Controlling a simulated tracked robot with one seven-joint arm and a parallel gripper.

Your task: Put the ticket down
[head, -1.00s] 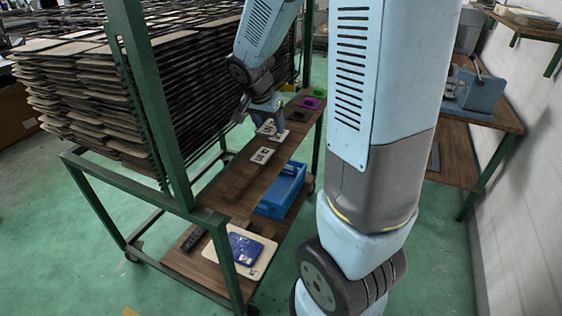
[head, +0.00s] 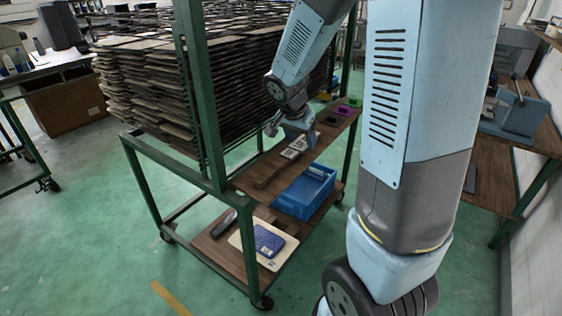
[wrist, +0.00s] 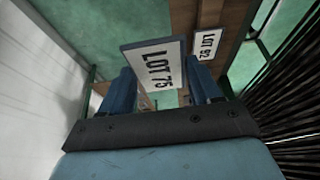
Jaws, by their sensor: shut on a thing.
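My gripper (wrist: 163,78) is shut on a white ticket with a dark border, printed LOT 75 (wrist: 156,62), between its two blue fingers. The ticket stands out past the fingertips. A second ticket, printed LOT 92 (wrist: 207,44), lies on the brown wooden shelf (wrist: 184,14) to the right in the wrist view. In the head view my gripper (head: 300,130) is over the cart's upper shelf (head: 262,171), and the LOT 92 ticket (head: 290,153) shows small beside it. From there I cannot tell whether the held ticket touches the shelf.
Stacked dark panels (head: 180,85) fill the green cart frame (head: 205,110). Pink and green pieces (head: 349,104) lie farther along the upper shelf. A blue crate (head: 306,190) and a cream board (head: 285,250) with a blue pack (head: 268,240) are on the lower shelf.

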